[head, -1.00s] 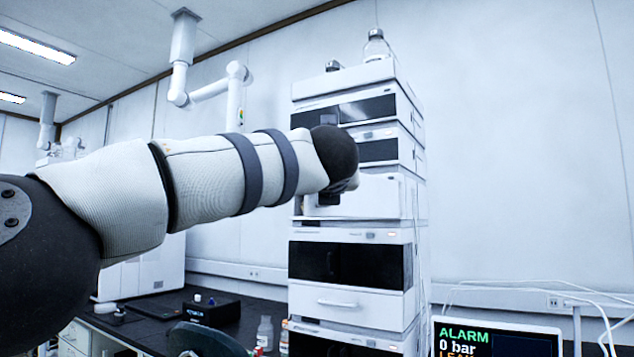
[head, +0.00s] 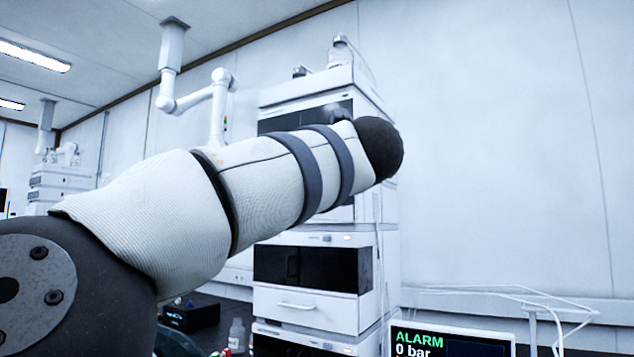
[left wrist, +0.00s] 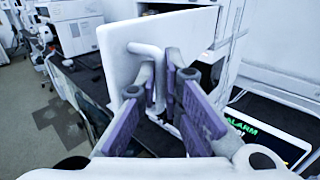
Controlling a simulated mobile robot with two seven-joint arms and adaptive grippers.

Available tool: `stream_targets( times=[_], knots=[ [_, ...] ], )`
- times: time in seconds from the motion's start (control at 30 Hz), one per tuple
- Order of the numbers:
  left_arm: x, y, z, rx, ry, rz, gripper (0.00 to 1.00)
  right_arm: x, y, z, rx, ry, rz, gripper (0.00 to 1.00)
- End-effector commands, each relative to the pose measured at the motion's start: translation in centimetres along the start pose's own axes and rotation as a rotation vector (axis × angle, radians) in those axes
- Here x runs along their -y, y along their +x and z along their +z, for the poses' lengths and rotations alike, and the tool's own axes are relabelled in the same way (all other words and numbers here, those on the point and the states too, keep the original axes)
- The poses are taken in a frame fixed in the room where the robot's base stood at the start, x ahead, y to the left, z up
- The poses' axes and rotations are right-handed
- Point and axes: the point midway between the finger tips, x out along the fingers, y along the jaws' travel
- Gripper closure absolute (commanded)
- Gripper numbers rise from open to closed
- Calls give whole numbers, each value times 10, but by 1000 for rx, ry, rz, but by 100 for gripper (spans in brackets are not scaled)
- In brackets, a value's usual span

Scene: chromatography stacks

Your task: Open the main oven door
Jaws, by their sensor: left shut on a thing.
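In the left wrist view, a white flat panel (left wrist: 185,38), which looks like the oven door, carries a white bar handle (left wrist: 143,48). My left gripper (left wrist: 163,88), with purple pads, is shut on this handle. The panel seems to stand at an angle out from the stack, with a dark gap at its right edge; how wide it is open I cannot tell. In the head view my left arm crosses in front of the instrument stack (head: 312,305) and hides the gripper, the handle and the oven module. My right gripper is in neither view.
A monitor reading ALARM (head: 450,342) stands at the lower right of the stack; it also shows in the left wrist view (left wrist: 265,138). A small dark box (head: 190,314) and a bottle (head: 237,335) stand on the bench left of the stack. Glassware sits on top of the stack.

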Motion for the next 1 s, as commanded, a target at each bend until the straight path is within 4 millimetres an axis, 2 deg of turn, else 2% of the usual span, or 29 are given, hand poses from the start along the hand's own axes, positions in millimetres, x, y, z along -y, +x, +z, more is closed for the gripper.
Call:
stream_targets(
  times=[0.03, 0.47, 0.5, 0.6, 0.87, 1.0],
  knots=[
    [0, -1, 5, 14, 2, -1, 100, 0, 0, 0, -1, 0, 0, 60],
    [0, -1, 6, 14, 2, 4, 100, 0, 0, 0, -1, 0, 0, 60],
    [0, -1, 6, 14, 2, 4, 90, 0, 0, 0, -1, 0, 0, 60],
    [0, -1, 5, 12, 2, 4, 72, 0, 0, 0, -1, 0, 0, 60],
    [0, -1, 2, 6, 1, 4, 72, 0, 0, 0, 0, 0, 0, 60],
    [2, -7, 3, 5, 4, 1, 72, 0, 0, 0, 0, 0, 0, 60]
  ],
)
